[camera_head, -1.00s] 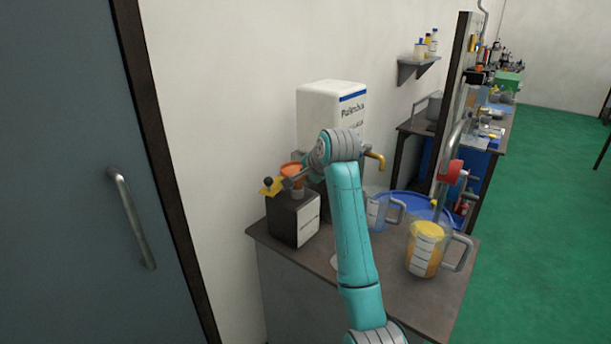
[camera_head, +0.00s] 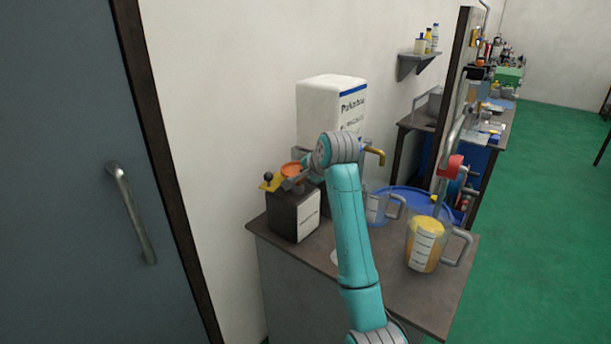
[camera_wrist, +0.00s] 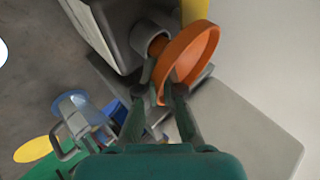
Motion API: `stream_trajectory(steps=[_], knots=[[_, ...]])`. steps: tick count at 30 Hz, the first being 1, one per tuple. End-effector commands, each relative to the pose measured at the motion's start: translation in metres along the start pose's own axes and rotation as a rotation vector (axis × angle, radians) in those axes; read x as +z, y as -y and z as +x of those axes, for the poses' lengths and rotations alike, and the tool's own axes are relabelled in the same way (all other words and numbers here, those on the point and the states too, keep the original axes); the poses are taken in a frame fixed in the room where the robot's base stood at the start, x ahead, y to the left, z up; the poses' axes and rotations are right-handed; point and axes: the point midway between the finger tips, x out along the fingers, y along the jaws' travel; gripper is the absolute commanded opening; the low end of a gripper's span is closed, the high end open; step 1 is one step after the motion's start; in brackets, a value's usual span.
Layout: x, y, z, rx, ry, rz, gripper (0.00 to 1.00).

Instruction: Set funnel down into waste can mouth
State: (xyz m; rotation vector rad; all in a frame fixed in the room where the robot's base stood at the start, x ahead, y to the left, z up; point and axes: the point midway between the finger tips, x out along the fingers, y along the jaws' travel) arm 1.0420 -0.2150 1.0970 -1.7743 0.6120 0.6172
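The orange funnel (camera_head: 292,169) is at the top of the dark waste can (camera_head: 290,214), which has a white label. In the wrist view the funnel (camera_wrist: 196,50) is tilted in the picture, and its stem lies at the opening of the can's grey round mouth (camera_wrist: 146,32). I cannot tell how deep the stem sits. My gripper (camera_wrist: 161,80) has its two fingers on either side of the funnel's near rim, closed on it. In the head view my wrist hides part of the gripper and the can's top.
A yellow piece with a dark knob (camera_head: 270,182) sticks out at the can's left. A white dispenser (camera_head: 329,105) with a yellow tap stands behind. A blue-marked jug (camera_head: 376,205) and a jug of yellow liquid (camera_head: 425,247) stand on the bench (camera_head: 395,300) at right.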

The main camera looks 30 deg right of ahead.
Motion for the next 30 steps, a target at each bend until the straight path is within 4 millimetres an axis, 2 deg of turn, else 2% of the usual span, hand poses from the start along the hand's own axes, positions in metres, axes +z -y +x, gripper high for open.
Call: stream_trajectory(steps=[17,18,21,30], knots=[[0.0028,-0.0073,0.007,0.001,0.0,0.0,0.0],[0.0027,-0.0071,0.0069,0.001,0.0,0.0,0.13],[0.0027,-0.0071,0.0069,0.001,0.0,0.0,0.35],[0.0026,-0.0071,0.0063,0.001,0.0,0.0,0.35]])
